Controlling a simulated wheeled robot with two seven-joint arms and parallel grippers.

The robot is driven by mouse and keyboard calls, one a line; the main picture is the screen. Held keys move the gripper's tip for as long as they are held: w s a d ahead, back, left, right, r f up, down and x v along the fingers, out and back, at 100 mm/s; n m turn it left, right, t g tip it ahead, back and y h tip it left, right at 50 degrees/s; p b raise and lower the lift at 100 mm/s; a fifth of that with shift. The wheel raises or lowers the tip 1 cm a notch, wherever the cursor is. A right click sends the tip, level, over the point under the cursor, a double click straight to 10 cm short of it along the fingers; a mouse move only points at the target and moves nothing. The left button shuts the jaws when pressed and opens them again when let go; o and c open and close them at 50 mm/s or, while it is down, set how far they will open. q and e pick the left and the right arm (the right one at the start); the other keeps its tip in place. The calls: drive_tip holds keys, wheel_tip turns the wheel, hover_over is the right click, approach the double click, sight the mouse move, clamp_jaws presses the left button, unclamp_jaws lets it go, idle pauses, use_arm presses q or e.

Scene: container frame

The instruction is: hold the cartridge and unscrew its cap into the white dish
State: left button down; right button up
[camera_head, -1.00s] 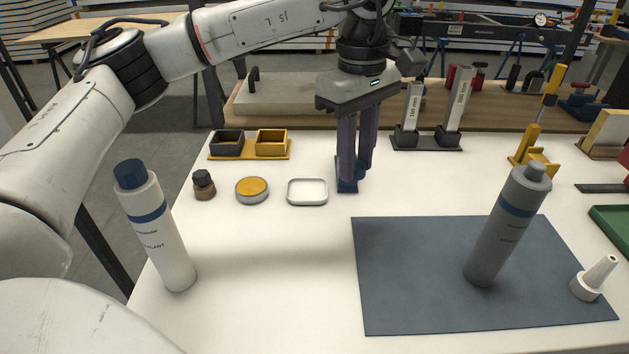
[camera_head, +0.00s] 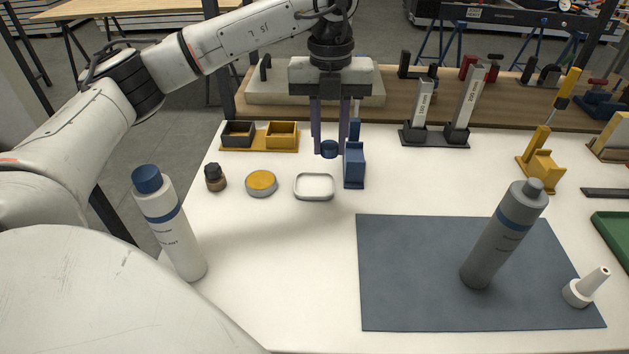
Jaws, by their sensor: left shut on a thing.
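My left gripper (camera_head: 329,145) points down with its fingers shut on a small round blue cap (camera_head: 329,150). It holds the cap above the table; in the picture this is just above and slightly right of the white dish (camera_head: 315,198). The dish is a shallow, empty tray with rounded corners. The grey cartridge (camera_head: 492,245) with a blue band stands on the dark mat, its narrow grey top bare. A white cartridge (camera_head: 174,240) with its own blue cap (camera_head: 147,179) stands at the left. My right gripper is not in view.
A blue block (camera_head: 354,166) stands close right of the held cap. A yellow-topped round tin (camera_head: 261,183) and a small dark-capped bottle (camera_head: 215,178) are left of the dish. A white nozzle (camera_head: 586,288) stands on the mat (camera_head: 410,280), whose left half is clear.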

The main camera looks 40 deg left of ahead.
sight(314, 187)
use_arm(q)
drive_tip(key=a+f+n, duration=0.1)
drive_tip(key=f+n, duration=0.2)
drive_tip(key=a+f+n+p, duration=0.1)
drive_tip(key=f+n, duration=0.2)
drive_tip(key=a+f+n, duration=0.1)
drive_tip(key=f+n, duration=0.2)
drive_tip(key=f, duration=0.1)
drive_tip(key=shift+s+a+f, duration=0.1)
drive_tip(key=shift+s+a, duration=0.05)
drive_tip(key=shift+s, duration=0.1)
drive_tip(key=shift+f, duration=0.15)
drive_tip(key=c, duration=1.7)
unclamp_jaws()
